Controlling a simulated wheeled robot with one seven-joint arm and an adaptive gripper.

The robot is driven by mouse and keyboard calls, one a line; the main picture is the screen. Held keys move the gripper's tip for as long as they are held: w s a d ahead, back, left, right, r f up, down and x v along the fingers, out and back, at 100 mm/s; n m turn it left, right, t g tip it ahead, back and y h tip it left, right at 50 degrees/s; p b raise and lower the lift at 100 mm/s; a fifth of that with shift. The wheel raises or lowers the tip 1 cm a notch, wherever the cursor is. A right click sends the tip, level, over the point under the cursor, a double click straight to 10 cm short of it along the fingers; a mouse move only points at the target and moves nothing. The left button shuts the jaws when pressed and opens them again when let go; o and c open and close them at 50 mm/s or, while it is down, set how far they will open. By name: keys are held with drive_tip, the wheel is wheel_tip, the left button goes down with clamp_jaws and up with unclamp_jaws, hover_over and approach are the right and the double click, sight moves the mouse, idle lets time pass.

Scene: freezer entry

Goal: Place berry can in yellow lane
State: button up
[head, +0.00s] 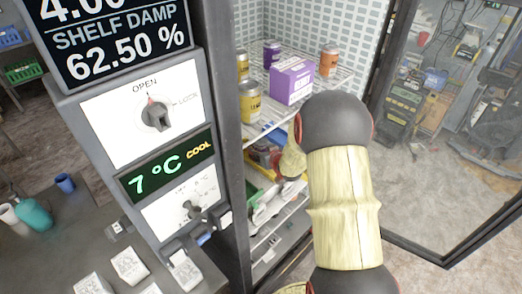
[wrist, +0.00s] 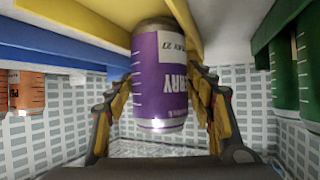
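A purple can with lettering ending in "RRY" (wrist: 160,80) is between the two fingers of my gripper (wrist: 163,92) in the wrist view. The fingers lie along both its sides and appear to touch it. Its upper end in the picture meets or overlaps a yellow strip (wrist: 95,14), apparently the yellow lane; contact is unclear. The wrist view seems upside down. In the head view, my arm hides the gripper and held can. Another purple can (head: 271,53) stands on the top shelf, its label unreadable.
A blue strip (wrist: 60,55) runs beside the yellow one, with orange cans (wrist: 27,92) at left. Green cans (wrist: 303,65) are at right. The top shelf also holds a purple box (head: 291,80) and several cans. The glass door (head: 450,130) is open at right.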

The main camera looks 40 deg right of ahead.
drive_tip(key=shift+o, duration=1.2)
drive_tip(key=shift+r, duration=0.1)
drive_tip(key=shift+r, duration=0.2)
drive_tip(key=p+v, duration=0.1)
drive_tip(key=v, duration=1.1)
drive_tip(key=shift+f, duration=0.15)
drive_tip(key=shift+f, duration=0.1)
